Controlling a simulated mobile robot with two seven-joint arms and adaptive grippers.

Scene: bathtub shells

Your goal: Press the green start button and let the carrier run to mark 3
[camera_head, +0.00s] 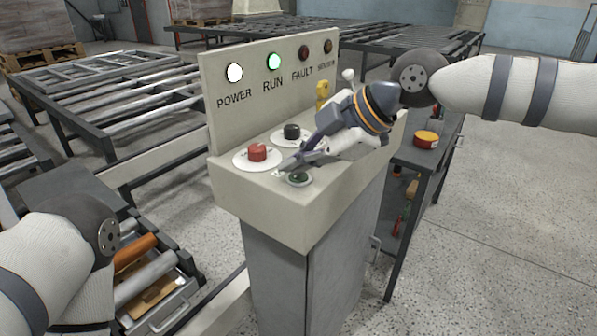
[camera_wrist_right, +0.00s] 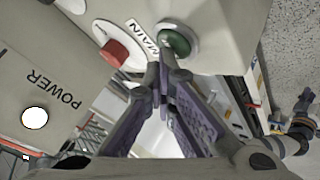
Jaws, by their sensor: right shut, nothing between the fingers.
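The green button (camera_head: 299,179) is at the front edge of the beige control panel (camera_head: 265,215); it also shows in the right wrist view (camera_wrist_right: 177,41). My right gripper (camera_head: 284,167) is shut and empty, pointing down with its tips close to the button. In the wrist view the tips (camera_wrist_right: 163,80) appear just beside the button; I cannot tell whether they touch it. The POWER lamp (camera_head: 234,72) glows white and the RUN lamp (camera_head: 274,62) glows green. My left arm is at the lower left, its gripper out of view. I cannot make out a carrier or mark 3.
A red knob (camera_head: 257,152) marked MAIN and a black knob (camera_head: 292,132) stand beside the gripper. The FAULT lamp (camera_head: 303,53) is dark. Roller conveyors (camera_head: 120,88) lie left and behind. A dark side table (camera_head: 440,150) holds a red-yellow round item (camera_head: 426,138). Floor at right is clear.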

